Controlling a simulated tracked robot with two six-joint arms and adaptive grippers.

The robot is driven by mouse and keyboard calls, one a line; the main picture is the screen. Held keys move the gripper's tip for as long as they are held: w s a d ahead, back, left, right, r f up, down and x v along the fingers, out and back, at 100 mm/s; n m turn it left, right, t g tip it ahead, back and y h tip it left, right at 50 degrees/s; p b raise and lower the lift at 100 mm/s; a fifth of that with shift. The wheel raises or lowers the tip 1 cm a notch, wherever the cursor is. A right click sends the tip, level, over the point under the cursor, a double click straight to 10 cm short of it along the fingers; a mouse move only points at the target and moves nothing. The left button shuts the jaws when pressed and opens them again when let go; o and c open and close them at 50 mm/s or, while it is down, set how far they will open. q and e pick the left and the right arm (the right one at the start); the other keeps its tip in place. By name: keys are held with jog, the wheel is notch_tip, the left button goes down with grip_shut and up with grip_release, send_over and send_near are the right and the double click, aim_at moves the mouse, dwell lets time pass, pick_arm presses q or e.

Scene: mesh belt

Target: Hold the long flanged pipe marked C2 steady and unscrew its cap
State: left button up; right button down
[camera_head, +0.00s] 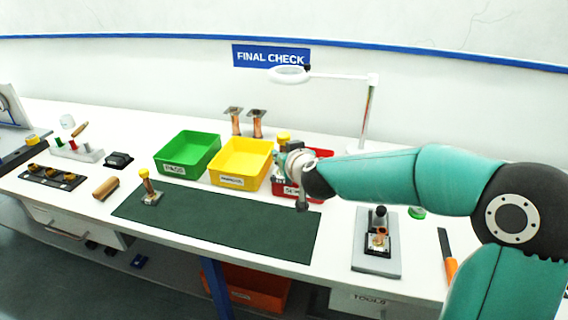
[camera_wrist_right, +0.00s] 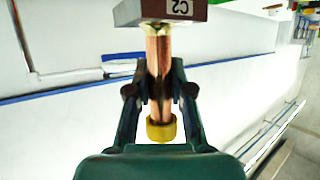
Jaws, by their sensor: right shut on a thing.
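The long flanged pipe marked C2 is a copper tube (camera_wrist_right: 159,65) in the right wrist view, with a flange carrying the C2 label (camera_wrist_right: 180,7) at one end. A yellow cap (camera_wrist_right: 161,129) sits on its other end. My right gripper (camera_wrist_right: 159,92) is shut around the tube between flange and cap. In the head view my right gripper (camera_head: 281,167) is above the bins' right side, and a yellow cap (camera_head: 283,138) shows just beyond it; the tube is mostly hidden there. My left gripper is in neither view.
A shorter yellow-capped pipe (camera_head: 148,188) stands on the dark green mat (camera_head: 230,227). Green (camera_head: 187,168), yellow (camera_head: 240,180) and red (camera_head: 303,195) bins line the mat's back. Two flanged copper pipes (camera_head: 256,126) stand behind. A lamp (camera_head: 367,115) rises at the back right.

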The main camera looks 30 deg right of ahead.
jog(key=shift+r, duration=0.25)
jog(key=c, duration=1.7)
grip_release()
jog(key=shift+c, duration=0.2)
grip_shut()
